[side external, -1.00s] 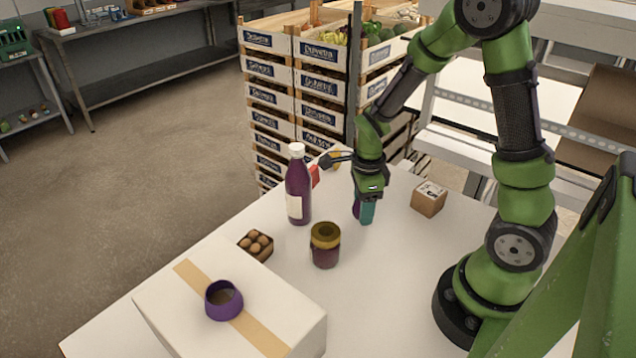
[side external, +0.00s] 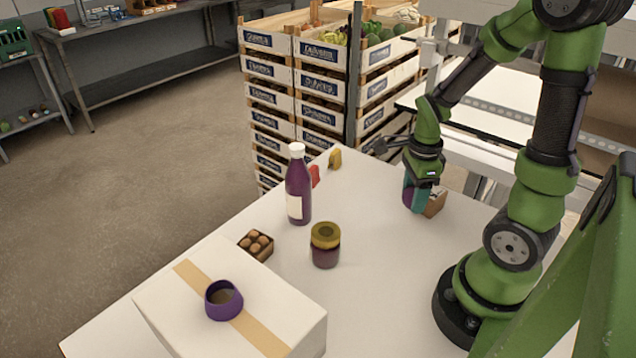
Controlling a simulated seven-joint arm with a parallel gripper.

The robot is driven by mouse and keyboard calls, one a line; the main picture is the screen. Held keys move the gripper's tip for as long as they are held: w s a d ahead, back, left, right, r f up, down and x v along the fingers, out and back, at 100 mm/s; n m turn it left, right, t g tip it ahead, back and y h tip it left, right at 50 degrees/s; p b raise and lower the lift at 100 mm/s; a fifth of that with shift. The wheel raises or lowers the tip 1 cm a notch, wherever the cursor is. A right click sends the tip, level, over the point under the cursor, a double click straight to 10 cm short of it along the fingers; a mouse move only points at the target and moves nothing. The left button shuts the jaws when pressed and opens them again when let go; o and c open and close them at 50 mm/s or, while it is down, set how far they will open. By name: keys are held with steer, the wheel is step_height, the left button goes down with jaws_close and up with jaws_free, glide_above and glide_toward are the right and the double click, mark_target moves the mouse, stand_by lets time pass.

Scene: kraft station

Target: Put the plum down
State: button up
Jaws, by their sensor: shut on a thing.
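My gripper (side external: 416,203) is at the right part of the white table, pointing down, low over the surface. It is shut on the plum (side external: 407,193), a small purple shape that shows at the left of the teal fingers. Most of the plum is hidden by the fingers. I cannot tell whether the plum touches the table (side external: 370,225). A small cardboard box (side external: 437,204) stands right behind the gripper and is partly hidden by it.
A purple bottle (side external: 298,190) and a jar with a yellow lid (side external: 325,247) stand mid-table. An egg carton (side external: 256,245) lies left of the jar. A large white box (side external: 180,305) bearing a purple bowl (side external: 223,300) is in front. Red and yellow items (side external: 335,158) stand at the far edge.

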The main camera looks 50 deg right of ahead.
steer(key=w+d, duration=0.2)
steer(key=w, duration=0.2)
steer(key=w+d+f, duration=0.1)
steer(key=w+d, duration=0.2)
steer(key=w, duration=0.1)
steer(key=w+d, duration=0.2)
steer(key=w, duration=0.2)
steer(key=shift+w+d+f, duration=0.2)
steer(key=shift+w+d, duration=0.1)
steer(key=shift+d, duration=0.1)
steer(key=shift+f, duration=1.75)
steer(key=shift+f, duration=0.1)
steer(key=o, duration=1.1)
steer(key=shift+c, duration=0.2)
